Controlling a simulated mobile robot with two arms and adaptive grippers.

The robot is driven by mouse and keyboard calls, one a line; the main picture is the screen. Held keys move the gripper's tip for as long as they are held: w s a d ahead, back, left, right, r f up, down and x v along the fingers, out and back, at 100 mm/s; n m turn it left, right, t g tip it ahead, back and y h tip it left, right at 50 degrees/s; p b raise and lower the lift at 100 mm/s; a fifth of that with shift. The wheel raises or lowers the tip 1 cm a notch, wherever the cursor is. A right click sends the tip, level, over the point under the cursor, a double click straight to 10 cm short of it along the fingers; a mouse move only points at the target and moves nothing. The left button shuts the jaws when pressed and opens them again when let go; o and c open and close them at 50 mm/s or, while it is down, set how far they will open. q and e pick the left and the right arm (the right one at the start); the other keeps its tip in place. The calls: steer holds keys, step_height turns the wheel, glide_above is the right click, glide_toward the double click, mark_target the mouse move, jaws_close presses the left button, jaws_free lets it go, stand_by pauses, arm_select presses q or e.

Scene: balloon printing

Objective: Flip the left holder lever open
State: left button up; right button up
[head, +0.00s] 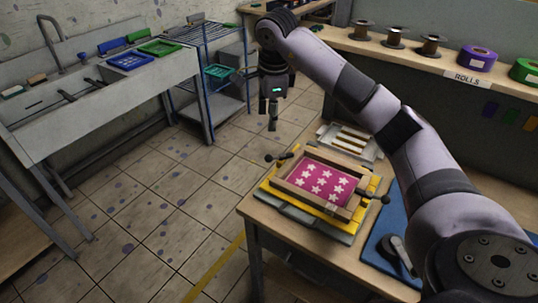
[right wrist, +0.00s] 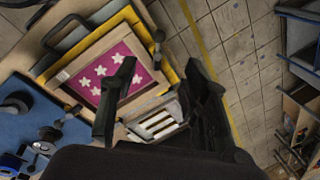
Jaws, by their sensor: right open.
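The left holder lever (head: 279,157), with a dark knob, sits at the left corner of the yellow printing base (head: 268,189); it also shows in the right wrist view (right wrist: 158,38). The wooden frame (head: 284,184) with a pink, white-starred screen (head: 318,183) lies in the base. The right holder lever (head: 376,198) is at the frame's right side. My right gripper (head: 272,118) is open and empty, pointing down above and behind the left lever, apart from it. In the right wrist view, its fingers (right wrist: 160,72) spread over the frame's edge. My left gripper is not in view.
A tray with pale slats (head: 350,140) lies behind the frame. A blue mat (head: 372,248) with a dark tool lies at the table's right. Spools and tape rolls (head: 478,58) stand on the back shelf. A sink bench (head: 110,97) is at the left; open floor lies between.

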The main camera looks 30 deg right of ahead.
mark_target(269, 155)
steer(key=w+f+p, duration=0.1)
steer(key=f, duration=0.4)
steer(key=w+d+f+p, duration=0.1)
steer(key=f, duration=0.5)
steer(key=w+f+p, duration=0.1)
steer(key=f+p, duration=0.1)
steer(key=f, duration=0.4)
steer(key=shift+d, duration=0.3)
jaws_close()
